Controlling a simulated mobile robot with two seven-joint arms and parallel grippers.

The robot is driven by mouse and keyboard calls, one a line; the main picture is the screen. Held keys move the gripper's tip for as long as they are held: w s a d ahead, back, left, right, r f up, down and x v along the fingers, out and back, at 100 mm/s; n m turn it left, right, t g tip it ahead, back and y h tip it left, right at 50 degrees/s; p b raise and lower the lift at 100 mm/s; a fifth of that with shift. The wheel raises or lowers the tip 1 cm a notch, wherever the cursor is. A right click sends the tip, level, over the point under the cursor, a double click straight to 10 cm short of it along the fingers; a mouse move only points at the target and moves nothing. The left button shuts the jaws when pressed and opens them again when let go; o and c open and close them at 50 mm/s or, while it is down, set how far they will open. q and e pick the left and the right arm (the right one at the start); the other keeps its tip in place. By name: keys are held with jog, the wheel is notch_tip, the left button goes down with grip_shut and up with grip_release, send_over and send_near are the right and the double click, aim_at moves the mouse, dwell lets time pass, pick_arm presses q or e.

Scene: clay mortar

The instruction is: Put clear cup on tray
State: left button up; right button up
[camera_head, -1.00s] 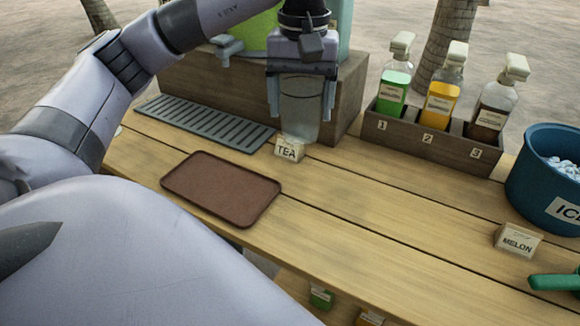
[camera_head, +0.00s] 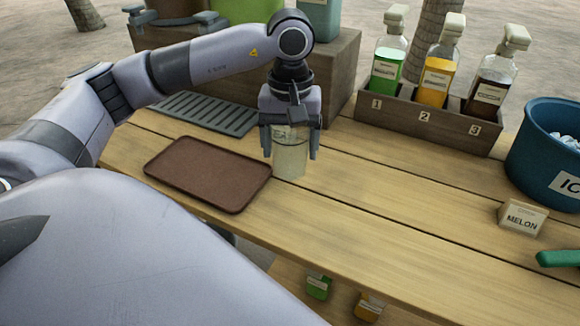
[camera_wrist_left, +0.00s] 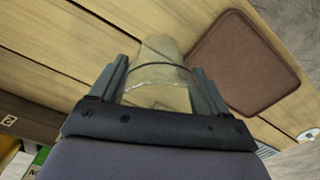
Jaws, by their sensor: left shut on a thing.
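The clear cup (camera_head: 290,160) is upright between the fingers of my left gripper (camera_head: 289,146), which is shut on it. It is just right of the brown tray's right edge in the head view. Whether the cup's base touches the table is hard to tell. The brown tray (camera_head: 205,174) lies flat and empty on the wooden table. In the left wrist view the cup (camera_wrist_left: 160,80) sits between the fingers (camera_wrist_left: 165,82), with the tray (camera_wrist_left: 240,65) beside it to the right. My right gripper is not in view.
A grey slatted drip grate (camera_head: 205,113) lies behind the tray. A wooden rack (camera_head: 425,125) with three labelled bottles stands at the back right. A blue ice bucket (camera_head: 545,150) and a MELON sign (camera_head: 522,218) are at the right. The table's middle front is clear.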

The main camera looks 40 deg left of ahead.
aim_at(290, 167)
pick_arm(q)
jog(key=shift+f, duration=2.55)
jog(key=shift+f+b, duration=0.1)
jog(key=shift+b, duration=0.25)
jog(key=shift+f, duration=0.15)
jog(key=o, duration=1)
